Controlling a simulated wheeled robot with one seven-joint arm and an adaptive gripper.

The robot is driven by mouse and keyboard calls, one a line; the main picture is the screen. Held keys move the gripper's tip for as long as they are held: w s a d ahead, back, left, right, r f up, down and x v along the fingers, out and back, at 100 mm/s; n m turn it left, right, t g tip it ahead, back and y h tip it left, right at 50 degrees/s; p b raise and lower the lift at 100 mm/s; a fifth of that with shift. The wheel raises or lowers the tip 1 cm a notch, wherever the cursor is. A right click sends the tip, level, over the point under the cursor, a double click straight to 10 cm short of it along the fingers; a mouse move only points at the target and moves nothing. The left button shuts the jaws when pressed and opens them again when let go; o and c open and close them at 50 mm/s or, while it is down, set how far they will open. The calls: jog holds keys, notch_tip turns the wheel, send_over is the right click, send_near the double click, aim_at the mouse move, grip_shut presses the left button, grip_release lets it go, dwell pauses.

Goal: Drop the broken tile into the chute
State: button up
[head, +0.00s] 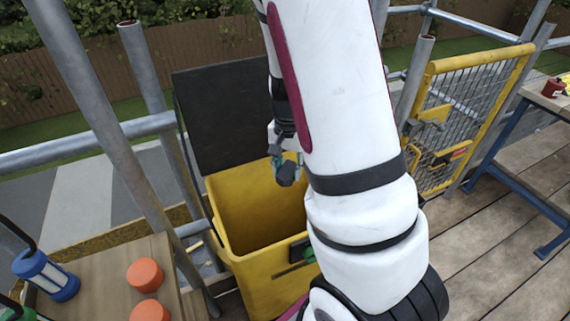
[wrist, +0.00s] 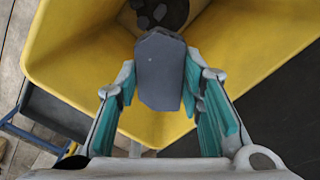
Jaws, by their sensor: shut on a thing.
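The broken tile (wrist: 160,75) is a dark grey slate piece with angled edges. In the wrist view it stands between the teal-padded fingers of my gripper (wrist: 162,95), which is shut on it. The yellow chute (wrist: 85,65) opens below the tile, with dark pieces (wrist: 160,12) lying deep inside. In the head view the tile (head: 287,174) and my gripper (head: 284,160) are over the mouth of the yellow chute (head: 245,205), near its right side. My white arm hides the right part of the chute.
A black lid (head: 220,110) stands raised behind the chute. Scaffold poles (head: 150,75) rise at its left. A wooden bench (head: 100,275) at lower left holds orange pieces (head: 145,275) and a blue lantern (head: 48,276). A yellow mesh gate (head: 465,110) is at right.

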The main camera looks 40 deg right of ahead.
aim_at(288, 171)
jog(key=o, duration=1.4)
jog(key=shift+c, duration=0.2)
notch_tip(288, 171, up, 12)
jog(key=s+a+r+n+t, duration=0.2)
jog(key=s+a+r+n, duration=0.3)
jog(key=s+a, duration=0.3)
jog(key=s+a+r+n+t, duration=0.2)
jog(key=s+a+r+n, duration=0.4)
jog(key=s+a+n, duration=0.1)
jog(key=a+n, duration=0.1)
jog(key=a, duration=0.1)
jog(key=shift+s+a, duration=0.35)
jog(key=shift+a, duration=0.05)
